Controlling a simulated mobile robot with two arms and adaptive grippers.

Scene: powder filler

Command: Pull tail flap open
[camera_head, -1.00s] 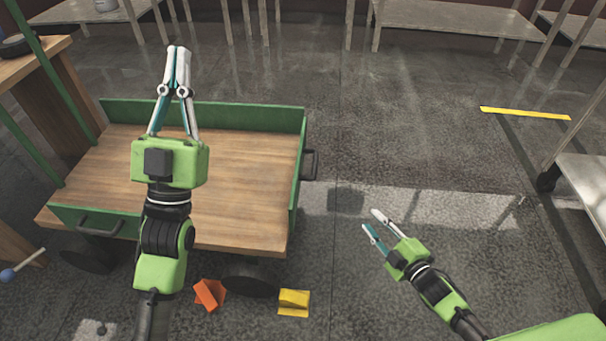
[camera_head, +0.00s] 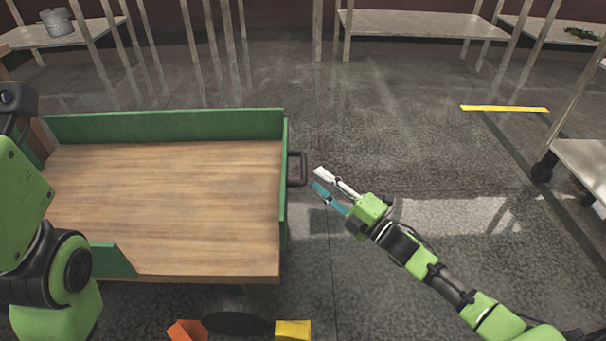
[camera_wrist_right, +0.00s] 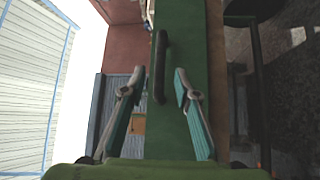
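The cart (camera_head: 160,205) has a wooden deck and green side walls and stands at the left of the head view. Its right-hand end flap (camera_head: 284,190) is green and upright, with a dark handle (camera_head: 298,168) on its outer face. My right gripper (camera_head: 316,179) is open and empty, just right of the handle and apart from it. In the right wrist view the handle (camera_wrist_right: 161,68) lies ahead, between the lines of the two open fingers (camera_wrist_right: 158,82). My left arm shows at the left edge; its fingertips are out of the picture.
An orange wedge (camera_head: 187,331) and a yellow wedge (camera_head: 293,331) lie on the floor by the cart's wheel (camera_head: 235,314). A metal table (camera_head: 585,160) stands at the right. The floor between the cart and that table is clear.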

